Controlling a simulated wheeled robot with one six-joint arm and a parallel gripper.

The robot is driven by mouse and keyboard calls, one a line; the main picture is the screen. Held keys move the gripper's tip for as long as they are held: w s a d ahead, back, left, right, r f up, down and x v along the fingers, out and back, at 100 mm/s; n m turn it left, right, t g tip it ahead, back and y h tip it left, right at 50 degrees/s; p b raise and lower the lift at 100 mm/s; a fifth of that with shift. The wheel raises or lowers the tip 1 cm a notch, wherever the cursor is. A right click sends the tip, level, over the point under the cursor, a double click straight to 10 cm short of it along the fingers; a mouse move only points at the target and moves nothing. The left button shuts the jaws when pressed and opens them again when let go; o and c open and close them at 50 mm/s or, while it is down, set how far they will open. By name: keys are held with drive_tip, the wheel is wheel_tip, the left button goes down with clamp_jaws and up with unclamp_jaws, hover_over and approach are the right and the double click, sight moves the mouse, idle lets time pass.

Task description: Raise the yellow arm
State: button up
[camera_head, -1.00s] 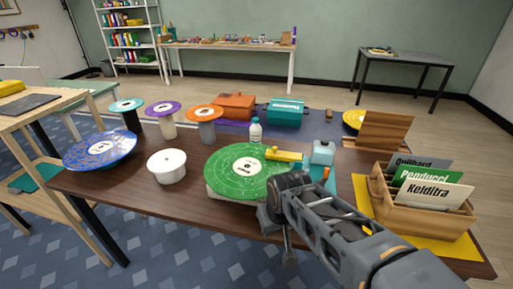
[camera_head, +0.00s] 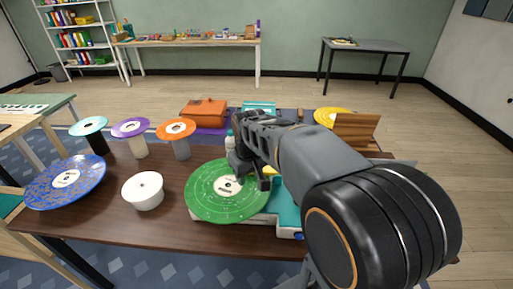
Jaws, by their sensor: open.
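The green record (camera_head: 212,200) lies flat on the turntable, whose teal right side (camera_head: 288,208) shows past my arm. Only a small bit of the yellow arm (camera_head: 270,170) shows, just behind and beside my gripper; the rest is hidden. My gripper (camera_head: 250,178) is open above the right part of the green record, close to the yellow arm. I cannot tell whether it touches the arm.
A white round pot (camera_head: 143,191) and a blue record (camera_head: 65,182) lie left. Stands with teal (camera_head: 88,125), purple (camera_head: 130,127) and orange (camera_head: 176,129) discs are behind. A white bottle (camera_head: 229,142) stands close behind my gripper.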

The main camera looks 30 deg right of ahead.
drive_tip(key=w+d+r+n+g+p, duration=0.1)
drive_tip(key=w+d+r+p, duration=0.25)
drive_tip(key=w, duration=0.25)
drive_tip(key=w+d+r+n+g+p, duration=0.1)
drive_tip(key=w+d+r+p, duration=0.2)
drive_tip(key=w+p, duration=0.15)
drive_tip(key=f, duration=0.9)
drive_tip(key=w+f, duration=0.1)
drive_tip(key=f, duration=0.3)
drive_tip(key=shift+d+f, duration=0.2)
drive_tip(key=shift+f, duration=0.1)
drive_tip(key=shift+c, duration=0.3)
clamp_jaws()
